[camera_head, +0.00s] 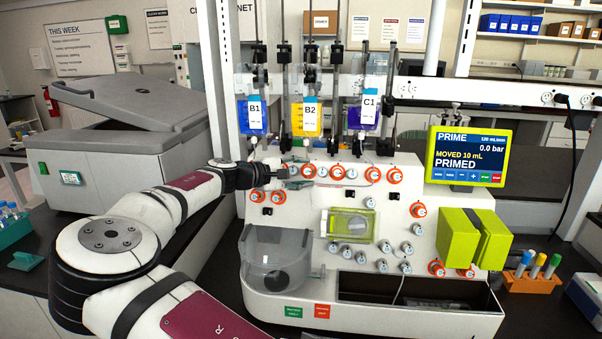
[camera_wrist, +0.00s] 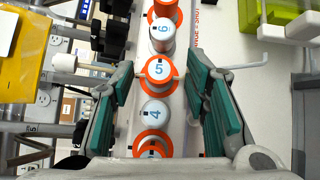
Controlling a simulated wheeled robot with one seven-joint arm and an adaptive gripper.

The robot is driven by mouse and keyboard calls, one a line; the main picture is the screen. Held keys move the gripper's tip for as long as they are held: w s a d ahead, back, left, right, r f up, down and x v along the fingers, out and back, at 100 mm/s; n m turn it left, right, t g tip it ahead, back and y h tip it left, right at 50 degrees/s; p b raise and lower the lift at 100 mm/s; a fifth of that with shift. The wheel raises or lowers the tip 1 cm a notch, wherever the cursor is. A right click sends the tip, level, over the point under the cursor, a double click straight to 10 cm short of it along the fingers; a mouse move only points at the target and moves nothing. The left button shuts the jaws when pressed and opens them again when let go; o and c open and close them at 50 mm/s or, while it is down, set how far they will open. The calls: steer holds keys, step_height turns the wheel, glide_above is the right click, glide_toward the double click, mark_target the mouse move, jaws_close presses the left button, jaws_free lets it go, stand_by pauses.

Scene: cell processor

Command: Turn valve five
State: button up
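Valve five (camera_wrist: 159,71) is a white round cap marked 5 with an orange ring and handle, in the middle of the wrist view. My gripper (camera_wrist: 160,78) is open, its teal-padded fingers on either side of valve five. I see gaps between the pads and the cap, though the handle's ends come close to the fingers. In the head view my gripper (camera_head: 285,172) reaches the left part of the upper valve row on the white machine (camera_head: 300,230). Which valve there is five is too small to read.
Valve 6 (camera_wrist: 161,31) and valve 4 (camera_wrist: 155,110) flank valve five closely in the row. Bags B1 (camera_head: 254,117), B2 (camera_head: 305,118) and C1 (camera_head: 365,115) hang above the valves. A screen (camera_head: 467,156) reads PRIMED at the right.

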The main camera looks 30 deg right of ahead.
steer(key=v, duration=1.2)
stand_by(0.4)
